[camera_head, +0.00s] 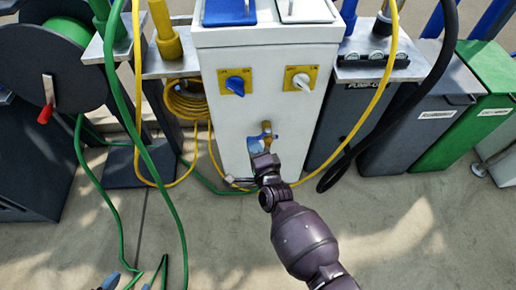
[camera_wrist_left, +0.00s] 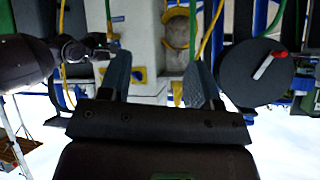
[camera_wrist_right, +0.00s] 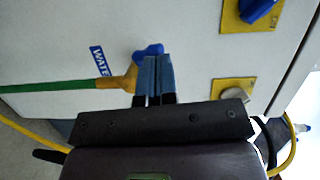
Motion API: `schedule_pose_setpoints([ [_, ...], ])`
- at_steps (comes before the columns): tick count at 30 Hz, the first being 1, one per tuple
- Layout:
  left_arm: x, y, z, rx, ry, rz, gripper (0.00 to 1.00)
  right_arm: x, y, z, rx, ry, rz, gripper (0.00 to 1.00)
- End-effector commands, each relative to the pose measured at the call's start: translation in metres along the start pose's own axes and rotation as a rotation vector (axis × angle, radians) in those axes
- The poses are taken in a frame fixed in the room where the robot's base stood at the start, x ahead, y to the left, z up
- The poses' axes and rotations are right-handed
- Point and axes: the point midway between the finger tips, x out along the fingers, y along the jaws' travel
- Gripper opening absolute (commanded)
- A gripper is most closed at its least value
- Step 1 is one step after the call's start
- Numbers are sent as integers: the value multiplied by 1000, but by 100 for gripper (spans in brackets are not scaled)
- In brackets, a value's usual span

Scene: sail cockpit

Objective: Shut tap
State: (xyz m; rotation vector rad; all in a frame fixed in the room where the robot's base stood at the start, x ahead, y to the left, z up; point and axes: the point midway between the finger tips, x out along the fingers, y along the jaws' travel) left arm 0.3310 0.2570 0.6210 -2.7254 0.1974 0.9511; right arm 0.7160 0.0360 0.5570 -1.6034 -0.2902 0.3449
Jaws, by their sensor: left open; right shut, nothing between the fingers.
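The tap is a small brass fitting (camera_head: 267,126) with a blue handle, low on the front of the white pedestal (camera_head: 232,150). In the right wrist view its brass body (camera_wrist_right: 120,81) and blue handle (camera_wrist_right: 149,49) show, partly hidden by my fingers. My right gripper (camera_head: 256,146) is shut and empty, its fingertips right at the blue handle; I cannot tell whether they touch it. In the right wrist view the closed fingers (camera_wrist_right: 155,62) cover part of the tap. My left gripper (camera_head: 128,283) is open and empty at the bottom left, well away from the tap.
A green hose (camera_wrist_right: 50,87) meets the tap. Blue (camera_head: 235,85) and white (camera_head: 301,80) knobs sit on yellow plates above. A hose reel (camera_head: 52,70) stands left; a coiled yellow hose (camera_head: 185,102) hangs beside the pedestal. Bins (camera_head: 470,110) stand right. Front floor is mostly clear.

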Motion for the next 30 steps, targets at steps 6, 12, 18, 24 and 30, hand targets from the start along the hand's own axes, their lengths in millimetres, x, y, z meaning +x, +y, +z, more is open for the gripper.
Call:
schedule_pose_setpoints([
  [6, 1, 1, -1, 4, 15, 4, 57, 14, 3, 12, 4, -1, 4, 0],
  [12, 2, 0, 2, -5, 37, 2, 57, 28, 2, 19, 4, -1, 4, 0],
  [18, 3, 0, 3, -11, 54, 0, 57, 40, 0, 22, 4, -1, 4, 0],
  [24, 4, -1, 2, -18, 69, -4, 57, 48, -1, 24, 2, -1, 3, 0],
  [30, 4, -2, 0, -23, 78, -9, 57, 52, -3, 24, 1, -1, 1, 0],
])
